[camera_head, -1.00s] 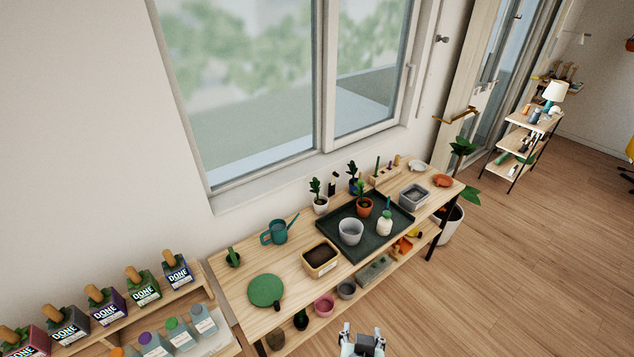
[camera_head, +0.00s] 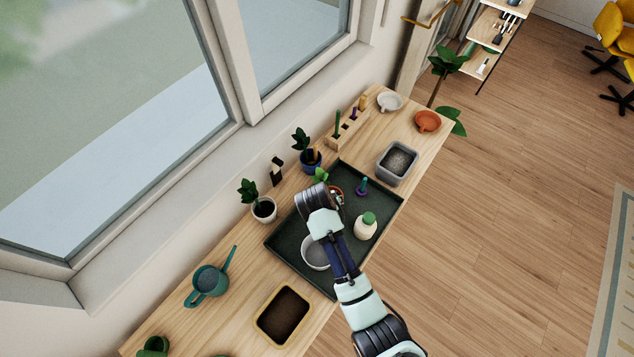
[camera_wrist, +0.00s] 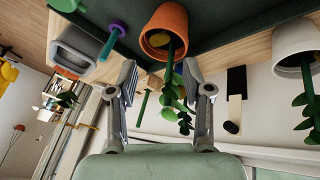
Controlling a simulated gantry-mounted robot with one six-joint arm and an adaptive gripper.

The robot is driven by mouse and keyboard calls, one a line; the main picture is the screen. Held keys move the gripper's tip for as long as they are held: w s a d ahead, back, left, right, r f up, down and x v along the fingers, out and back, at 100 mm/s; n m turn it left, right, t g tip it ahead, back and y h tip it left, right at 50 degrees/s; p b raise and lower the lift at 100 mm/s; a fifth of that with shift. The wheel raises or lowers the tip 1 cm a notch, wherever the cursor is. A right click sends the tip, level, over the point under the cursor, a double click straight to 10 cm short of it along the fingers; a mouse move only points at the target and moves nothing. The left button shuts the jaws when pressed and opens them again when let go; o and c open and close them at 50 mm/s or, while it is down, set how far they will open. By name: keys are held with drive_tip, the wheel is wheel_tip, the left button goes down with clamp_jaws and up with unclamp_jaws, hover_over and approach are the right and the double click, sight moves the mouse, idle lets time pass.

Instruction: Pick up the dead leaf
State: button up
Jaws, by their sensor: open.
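A small terracotta pot (camera_wrist: 168,22) with a green leafy plant (camera_wrist: 183,116) shows in the wrist view, which is upside down. My gripper (camera_wrist: 160,72) is open, with the plant between and beyond its two fingers. In the head view, the same pot (camera_head: 336,190) stands on the dark tray (camera_head: 290,240), partly hidden by my arm. My gripper's fingers are hidden there.
Near the pot stand a white pot with a plant (camera_head: 264,208), a blue pot (camera_head: 311,160), a white bottle with a green cap (camera_head: 366,226), a purple-and-teal tool (camera_head: 362,187) and a grey bowl (camera_head: 314,252). A grey tub (camera_head: 397,163) sits at the right.

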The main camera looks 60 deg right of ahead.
drive_tip(key=x, duration=0.3)
drive_tip(key=b+x, duration=0.1)
drive_tip(key=x, duration=0.3)
drive_tip(key=shift+s+f, duration=0.2)
drive_tip(key=shift+f, duration=0.1)
drive_tip(key=shift+c, duration=0.2)
drive_tip(key=c, duration=0.7)
